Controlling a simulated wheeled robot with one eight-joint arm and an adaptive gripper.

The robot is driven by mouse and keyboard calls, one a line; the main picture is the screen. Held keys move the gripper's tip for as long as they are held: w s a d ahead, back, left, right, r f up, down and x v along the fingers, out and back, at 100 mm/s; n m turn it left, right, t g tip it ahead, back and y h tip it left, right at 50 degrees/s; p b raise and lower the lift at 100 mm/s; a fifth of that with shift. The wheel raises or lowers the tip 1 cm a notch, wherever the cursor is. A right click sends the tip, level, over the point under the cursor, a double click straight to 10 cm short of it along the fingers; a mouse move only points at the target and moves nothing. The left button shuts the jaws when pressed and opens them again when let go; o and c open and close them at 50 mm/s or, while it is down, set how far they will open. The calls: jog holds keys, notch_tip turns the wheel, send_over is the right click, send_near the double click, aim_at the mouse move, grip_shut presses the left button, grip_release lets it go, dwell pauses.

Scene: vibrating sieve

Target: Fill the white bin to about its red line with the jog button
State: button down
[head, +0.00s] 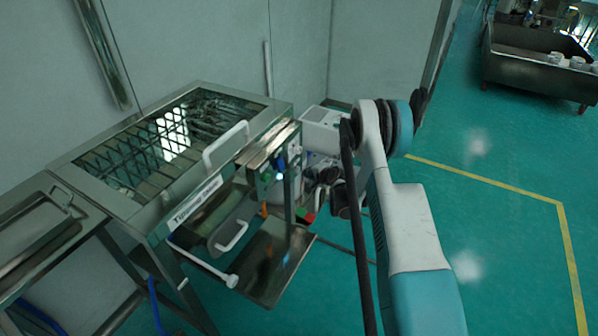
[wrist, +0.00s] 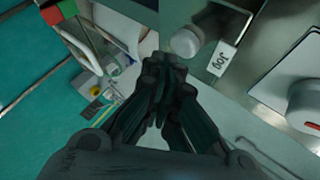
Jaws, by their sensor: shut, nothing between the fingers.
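My gripper (wrist: 165,68) is shut and empty, its dark fingers pressed together. In the wrist view its tips are just below and left of the round white jog button (wrist: 185,43); contact cannot be told. A white "Jog" label (wrist: 222,58) sits right of the button on the grey panel. In the head view my gripper (head: 318,178) is beside the control box (head: 268,172) of the sieve, partly hidden by my arm. A white box-like thing (head: 322,120) stands behind it; whether it is the bin cannot be told. No red fill line can be made out.
The steel sieve (head: 115,212) with a grid top and white handles stands at left. A rotary knob (wrist: 304,98) with a red mark is right of the label. A red and green block (head: 306,215) is below my gripper.

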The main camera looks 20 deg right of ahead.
jog(key=shift+w+a, duration=0.15)
jog(key=shift+w+a, duration=0.1)
jog(key=shift+w, duration=0.1)
jog(key=shift+w+a, duration=0.3)
jog(key=shift+w, duration=0.05)
dwell(2.0)
jog(key=shift+s, duration=0.1)
jog(key=shift+s+d, duration=0.5)
jog(key=shift+s, duration=0.1)
jog(key=shift+s+d, duration=0.1)
jog(key=s+d, duration=0.1)
jog(key=s, duration=0.1)
jog(key=s+d, duration=0.1)
jog(key=d, duration=0.1)
jog(key=shift+s, duration=0.4)
dwell(1.7)
